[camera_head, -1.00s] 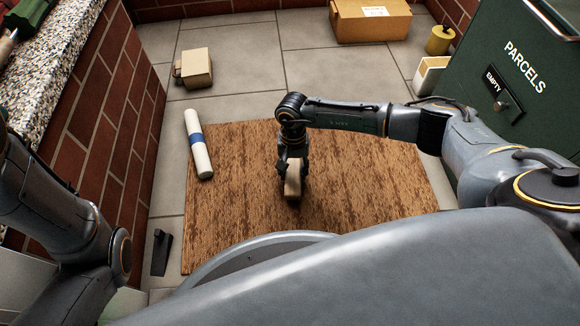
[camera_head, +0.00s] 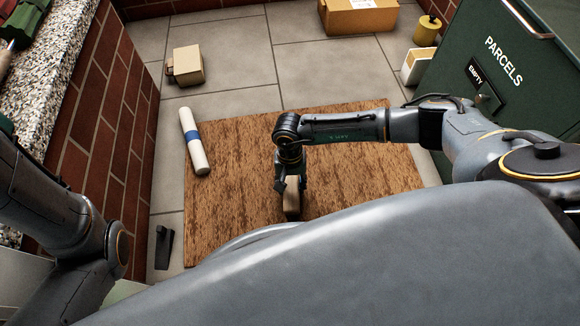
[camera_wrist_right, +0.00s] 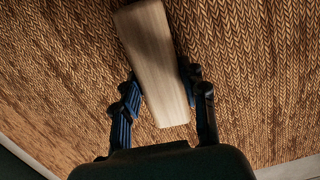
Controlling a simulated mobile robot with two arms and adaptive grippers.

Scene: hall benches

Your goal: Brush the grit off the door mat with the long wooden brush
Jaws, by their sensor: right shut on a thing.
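The door mat (camera_head: 355,165) is a brown woven rectangle on the tiled floor, and its weave fills most of the right wrist view (camera_wrist_right: 250,60). My right gripper (camera_head: 291,186) is over the mat, pointing down, shut on the wooden brush (camera_head: 291,203). In the right wrist view the brush (camera_wrist_right: 154,60) is a pale wooden block between the two fingers; its bristles are hidden. I cannot tell whether it touches the mat. No grit can be made out on the mat. Of my left arm, only links show at the left edge; its gripper is not in view.
A white roll with a blue band (camera_head: 194,140) lies on the mat's left edge. A dark wedge (camera_head: 163,247) lies left of the mat. A small box (camera_head: 188,65), a large carton (camera_head: 360,16) and a yellow canister (camera_head: 427,31) stand behind. A green parcels box (camera_head: 490,60) stands right, a brick wall left.

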